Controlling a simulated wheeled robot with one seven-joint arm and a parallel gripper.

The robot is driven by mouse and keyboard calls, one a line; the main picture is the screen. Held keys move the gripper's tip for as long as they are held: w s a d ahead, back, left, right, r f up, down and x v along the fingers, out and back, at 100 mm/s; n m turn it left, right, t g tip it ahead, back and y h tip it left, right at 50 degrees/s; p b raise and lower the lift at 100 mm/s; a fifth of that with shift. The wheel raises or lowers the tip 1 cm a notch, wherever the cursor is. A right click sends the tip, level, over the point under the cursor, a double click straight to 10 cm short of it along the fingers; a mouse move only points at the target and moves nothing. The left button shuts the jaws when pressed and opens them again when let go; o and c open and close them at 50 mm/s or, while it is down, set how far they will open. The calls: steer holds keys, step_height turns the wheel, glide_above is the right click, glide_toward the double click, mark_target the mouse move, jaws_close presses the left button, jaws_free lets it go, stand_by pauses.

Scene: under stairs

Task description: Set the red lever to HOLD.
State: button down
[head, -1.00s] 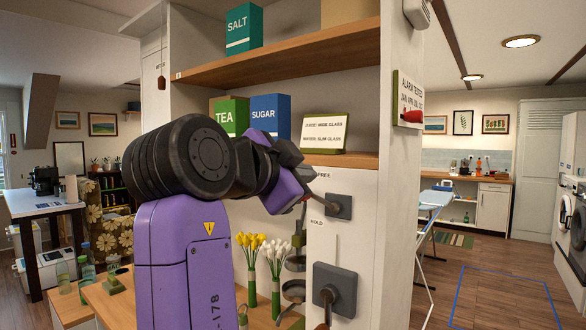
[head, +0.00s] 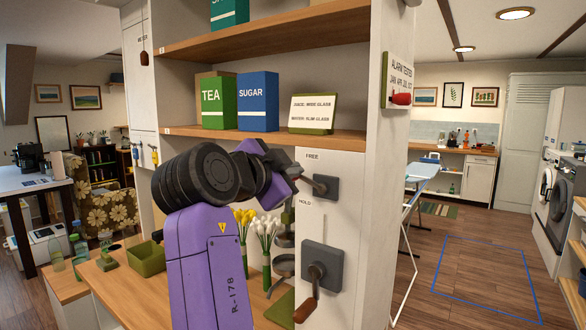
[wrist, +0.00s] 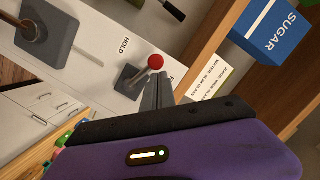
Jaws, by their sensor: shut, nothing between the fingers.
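The red lever shows its red ball knob (wrist: 156,61) on a short rod from a grey mount (wrist: 130,80) in the wrist view. In the head view its grey mount (head: 327,187) is on the white panel, and the knob is hidden behind my gripper (head: 298,180). The FREE label (head: 312,156) is above the mount and the HOLD label (head: 305,202) is below it. My gripper is shut and empty. Its fingertips (wrist: 158,78) are right beside the knob; I cannot tell whether they touch it.
A second lever with a brown handle (head: 306,310) hangs from a larger grey mount (head: 322,265) below. White and yellow flowers (head: 264,232) stand left of the panel. The shelf above holds a sugar box (head: 257,101) and a sign (head: 312,114). Open floor lies to the right.

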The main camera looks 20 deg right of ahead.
steer(key=shift+f, duration=0.1)
steer(key=b, duration=0.1)
steer(key=w+f+b, duration=0.1)
steer(key=b, duration=0.1)
steer(key=shift+a+f+b, duration=0.25)
steer(key=shift+a+b, duration=0.05)
steer(key=shift+a, duration=0.1)
steer(key=shift+r, duration=0.1)
